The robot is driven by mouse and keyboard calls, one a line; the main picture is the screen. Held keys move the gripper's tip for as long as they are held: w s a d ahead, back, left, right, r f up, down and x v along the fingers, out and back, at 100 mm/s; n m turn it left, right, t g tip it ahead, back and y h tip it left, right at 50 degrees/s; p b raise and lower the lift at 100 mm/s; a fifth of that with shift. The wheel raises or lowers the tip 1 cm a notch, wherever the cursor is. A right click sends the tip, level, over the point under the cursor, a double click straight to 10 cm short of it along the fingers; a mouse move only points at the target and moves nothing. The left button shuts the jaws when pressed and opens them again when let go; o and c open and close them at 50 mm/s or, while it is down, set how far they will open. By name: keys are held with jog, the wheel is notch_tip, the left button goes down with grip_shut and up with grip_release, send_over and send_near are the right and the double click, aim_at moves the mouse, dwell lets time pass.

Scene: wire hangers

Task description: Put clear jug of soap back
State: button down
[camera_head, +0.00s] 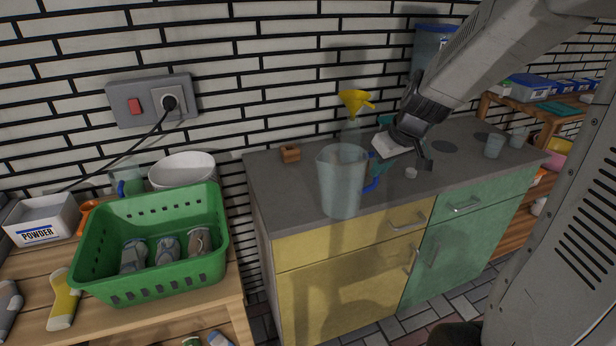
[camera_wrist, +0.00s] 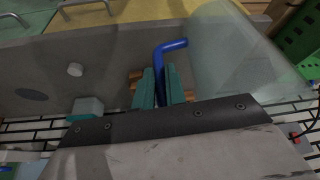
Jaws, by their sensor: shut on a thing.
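The clear jug (camera_head: 342,185) is upright over the front part of the grey counter, left of my gripper. I cannot tell whether its base touches the counter. Its blue handle (camera_head: 373,181) faces right. In the wrist view, the jug's clear wall (camera_wrist: 235,50) fills the upper right. My gripper (camera_head: 377,160) reaches in from the right. Its teal fingers (camera_wrist: 160,88) are shut on the blue handle (camera_wrist: 171,46). In the head view, the fingertips are partly hidden behind the jug and handle.
A green basket (camera_head: 150,280) with shoes stands on the wooden table at left.

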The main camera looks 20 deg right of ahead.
jog(key=w+a+f, duration=0.2)
jog(key=w, duration=0.5)
jog(key=w+a+f, duration=0.2)
jog(key=w+f, duration=0.1)
jog(key=w, duration=0.4)
jog(key=shift+w+a, duration=0.15)
jog(key=shift+w, duration=0.2)
jog(key=shift+f, duration=0.1)
jog(key=c, duration=1.4)
grip_release()
jog(key=shift+c, duration=0.2)
